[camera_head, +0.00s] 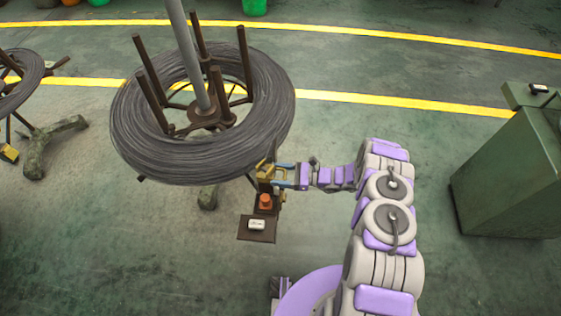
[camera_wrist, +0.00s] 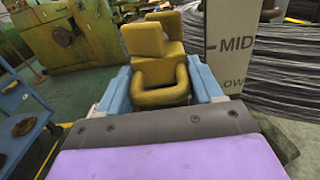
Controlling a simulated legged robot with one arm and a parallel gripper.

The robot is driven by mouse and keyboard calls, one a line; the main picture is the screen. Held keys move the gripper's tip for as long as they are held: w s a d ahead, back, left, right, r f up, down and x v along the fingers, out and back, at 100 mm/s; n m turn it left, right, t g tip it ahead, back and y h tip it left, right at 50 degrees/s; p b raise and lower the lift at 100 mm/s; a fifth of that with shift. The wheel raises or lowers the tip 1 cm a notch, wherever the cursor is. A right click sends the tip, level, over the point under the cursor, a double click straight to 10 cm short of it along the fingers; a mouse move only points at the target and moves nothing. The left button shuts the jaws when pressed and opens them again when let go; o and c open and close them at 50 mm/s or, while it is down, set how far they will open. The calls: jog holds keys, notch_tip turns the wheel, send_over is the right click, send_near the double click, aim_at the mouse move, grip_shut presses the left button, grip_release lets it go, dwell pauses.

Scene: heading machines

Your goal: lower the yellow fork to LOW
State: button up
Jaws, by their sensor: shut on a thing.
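The yellow fork (camera_wrist: 158,78) is between the two blue fingers of my gripper (camera_wrist: 170,88) in the wrist view, and the gripper is shut on it. A pale scale plate (camera_wrist: 232,50) stands just right of the fork, with a MID mark and part of a lower word, "OW", below it. The fork appears near the height of the MID mark. In the head view my gripper (camera_head: 287,174) reaches left to the yellow fork (camera_head: 265,172), beside the wire coil's lower right edge. The fork's far side is hidden.
A large dark wire coil (camera_head: 135,120) on a post stand hangs over the area left of my gripper. An orange knob (camera_head: 265,201) and a brown plate (camera_head: 244,236) with a white label sit below the fork.

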jog(key=shift+w+d+f+t, duration=0.15)
jog(key=shift+f+t, duration=0.15)
jog(key=shift+f, duration=0.4)
jog(key=o, duration=1.1)
jog(key=shift+f, duration=0.1)
jog(key=shift+o, duration=0.5)
jog(key=shift+w, duration=0.1)
jog(key=shift+d, duration=0.1)
jog(key=d+p, duration=0.2)
jog(key=d, duration=1.5)
jog(key=shift+s, duration=0.4)
